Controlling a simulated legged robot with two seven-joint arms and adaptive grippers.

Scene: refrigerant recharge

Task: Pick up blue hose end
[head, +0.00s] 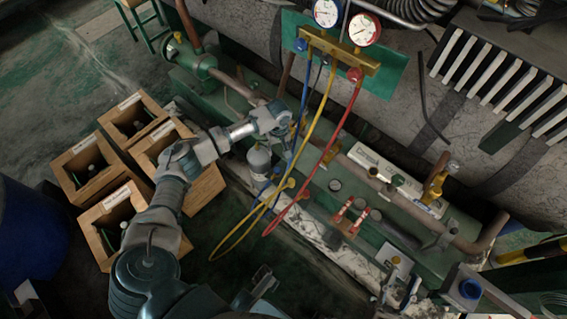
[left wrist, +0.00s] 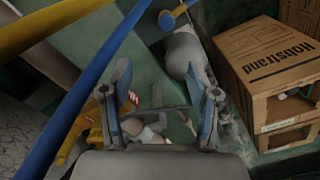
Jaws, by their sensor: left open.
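The blue hose (head: 302,103) hangs from the left side of the brass gauge manifold (head: 340,50). It runs down past my left gripper (head: 285,131); its lower end is hard to make out among the other hoses. My left gripper is open and empty beside it. In the left wrist view the blue hose (left wrist: 103,75) crosses at the left, in front of the left finger, outside the jaws. A blue round fitting (left wrist: 167,20) shows at the top; I cannot tell whether it is the hose end. My right gripper (head: 400,289) is low at the right, fingers apart, apparently empty.
A yellow hose (head: 322,105) and a red hose (head: 345,118) hang close by. A grey cylinder (head: 259,159) stands below my left gripper. Open cardboard boxes (head: 89,169) stand at the left.

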